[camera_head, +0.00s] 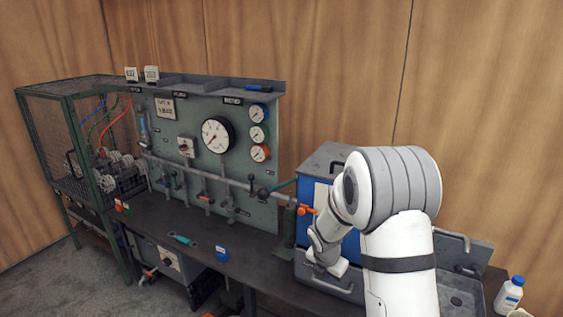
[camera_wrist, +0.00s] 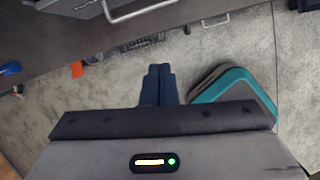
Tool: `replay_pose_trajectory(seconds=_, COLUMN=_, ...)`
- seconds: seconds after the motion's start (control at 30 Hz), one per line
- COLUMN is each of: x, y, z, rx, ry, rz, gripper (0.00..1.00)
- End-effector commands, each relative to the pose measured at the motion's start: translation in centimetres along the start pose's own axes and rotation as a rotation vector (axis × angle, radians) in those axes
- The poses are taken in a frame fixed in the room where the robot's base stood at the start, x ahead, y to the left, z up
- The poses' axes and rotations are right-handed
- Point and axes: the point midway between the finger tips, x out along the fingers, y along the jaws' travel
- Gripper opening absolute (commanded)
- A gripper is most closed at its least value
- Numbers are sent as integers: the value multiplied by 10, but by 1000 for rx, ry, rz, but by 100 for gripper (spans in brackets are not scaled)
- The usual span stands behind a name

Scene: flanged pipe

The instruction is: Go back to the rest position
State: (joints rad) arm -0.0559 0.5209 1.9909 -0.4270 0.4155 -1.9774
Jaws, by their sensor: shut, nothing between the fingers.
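My gripper (camera_wrist: 159,72) shows in the wrist view with its two dark fingers together, shut and empty. It points down over the grey floor, in front of the bench's edge. In the head view my white arm stands at the right, in front of a blue and grey box (camera_head: 318,192) on the bench. The fingers are hidden behind or below the arm in that view. The panel (camera_head: 190,135) with its horizontal pipe (camera_head: 215,178), gauges and valves stands behind the bench, to the left of my arm.
The dark bench (camera_head: 190,240) runs along the wall. A mesh cage (camera_head: 65,120) stands at the left and a white bottle (camera_head: 508,294) at the right. A teal and dark object (camera_wrist: 235,90) lies on the floor beside my gripper.

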Motion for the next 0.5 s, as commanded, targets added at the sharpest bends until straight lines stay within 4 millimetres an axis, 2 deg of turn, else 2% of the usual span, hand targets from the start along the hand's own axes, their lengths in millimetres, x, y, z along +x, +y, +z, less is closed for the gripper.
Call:
replay_pose_trajectory(seconds=0.03, x=-22, y=-6, z=2, rx=102, ry=-7, rz=5, gripper=0)
replay_pose_trajectory(seconds=0.2, x=-90, y=-37, z=-8, rx=554, ry=-4, rz=7, gripper=0)
replay_pose_trajectory(seconds=0.37, x=-146, y=-69, z=-27, rx=983, ry=13, rz=11, gripper=0)
replay_pose_trajectory(seconds=0.5, x=-188, y=-98, z=-51, rx=1354, ry=40, rz=12, gripper=0)
